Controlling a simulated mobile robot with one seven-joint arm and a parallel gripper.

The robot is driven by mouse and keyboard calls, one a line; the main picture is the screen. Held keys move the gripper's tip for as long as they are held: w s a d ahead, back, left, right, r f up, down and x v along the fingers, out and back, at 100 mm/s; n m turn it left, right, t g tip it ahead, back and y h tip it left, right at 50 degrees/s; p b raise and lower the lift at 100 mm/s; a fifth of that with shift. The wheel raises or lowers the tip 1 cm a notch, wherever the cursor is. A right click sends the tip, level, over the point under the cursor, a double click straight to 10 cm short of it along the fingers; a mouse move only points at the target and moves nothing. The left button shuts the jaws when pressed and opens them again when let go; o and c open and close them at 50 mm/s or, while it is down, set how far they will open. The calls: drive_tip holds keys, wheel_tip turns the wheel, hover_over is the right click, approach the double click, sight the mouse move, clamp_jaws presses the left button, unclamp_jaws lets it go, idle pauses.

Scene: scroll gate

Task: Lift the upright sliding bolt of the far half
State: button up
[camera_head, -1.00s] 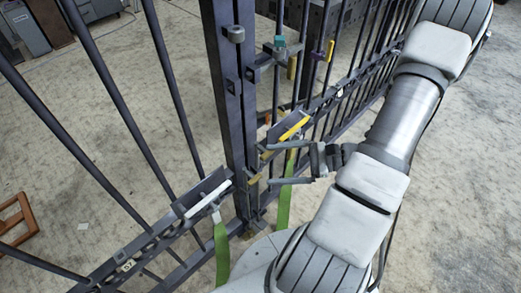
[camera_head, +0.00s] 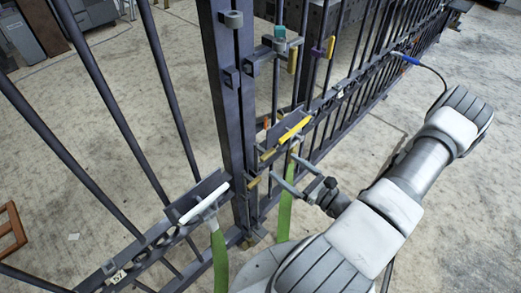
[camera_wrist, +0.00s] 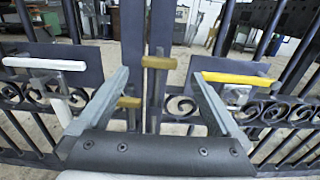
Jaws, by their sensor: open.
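The dark metal gate has two halves meeting at upright posts (camera_head: 230,120). The far half bears a yellow handle (camera_head: 295,129) on a dark plate, also in the wrist view (camera_wrist: 237,79). A green upright strip (camera_head: 285,205) hangs below it. Small brass-coloured bars (camera_head: 254,182) sit by the seam; in the wrist view an upper one (camera_wrist: 155,62) and a lower one (camera_wrist: 128,102) show.
The near half has a white handle (camera_head: 204,206) and another green strip (camera_head: 220,262). A blue-handled item with a cable (camera_head: 406,58) is at the far bars.

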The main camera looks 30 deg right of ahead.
sight(266, 152)
drive_tip(key=b+x, duration=0.2)
drive_tip(key=x, duration=0.9)
drive_tip(key=shift+w, duration=0.1)
drive_tip(key=shift+f, duration=0.1)
clamp_jaws()
